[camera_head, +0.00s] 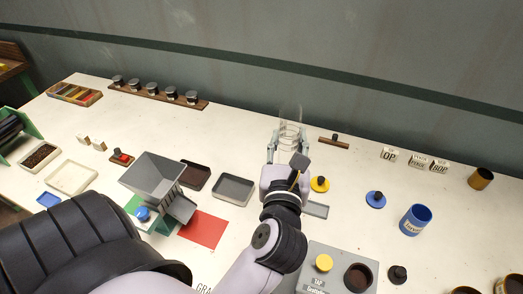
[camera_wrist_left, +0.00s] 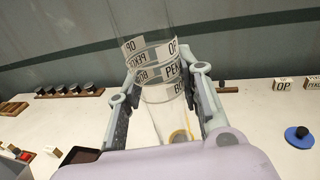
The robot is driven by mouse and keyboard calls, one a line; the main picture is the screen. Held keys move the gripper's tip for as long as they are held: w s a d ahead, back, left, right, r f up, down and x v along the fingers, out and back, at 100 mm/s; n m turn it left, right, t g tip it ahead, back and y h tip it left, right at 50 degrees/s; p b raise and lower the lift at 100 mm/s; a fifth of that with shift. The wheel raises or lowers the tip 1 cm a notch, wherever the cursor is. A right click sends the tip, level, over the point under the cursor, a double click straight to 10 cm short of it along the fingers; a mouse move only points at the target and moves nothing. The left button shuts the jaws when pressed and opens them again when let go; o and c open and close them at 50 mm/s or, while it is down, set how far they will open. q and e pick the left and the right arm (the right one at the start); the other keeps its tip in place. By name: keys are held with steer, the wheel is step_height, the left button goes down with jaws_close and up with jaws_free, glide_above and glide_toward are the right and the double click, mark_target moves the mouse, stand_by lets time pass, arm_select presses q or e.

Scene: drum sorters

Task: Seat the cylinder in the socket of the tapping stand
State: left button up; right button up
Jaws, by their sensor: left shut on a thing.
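A clear cylinder (camera_head: 290,117) with pale label bands stands upright between the fingers of my left gripper (camera_head: 288,140), towards the back of the table. In the left wrist view the cylinder (camera_wrist_left: 155,75) shows bands marked OP, PEKOE and BOP, and my left gripper (camera_wrist_left: 170,90) is shut on it. I cannot tell from these views whether its base touches the table. The grey tapping stand (camera_head: 330,256) is at the bottom of the head view, with a yellow knob and a dark round socket (camera_head: 357,277). The socket looks empty. The stand is nearer and to the right of my gripper. My right gripper is not in view.
A blue cup (camera_head: 415,220) stands at right. A grey hopper (camera_head: 153,174) and grey tray (camera_head: 233,189) are at left. Label blocks (camera_head: 418,162) stand at the back right.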

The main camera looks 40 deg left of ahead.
arm_select(q)
steer(key=shift+f+b, duration=1.15)
steer(key=shift+f, duration=8.5)
steer(key=shift+f, duration=0.15)
steer(key=o, duration=1.2)
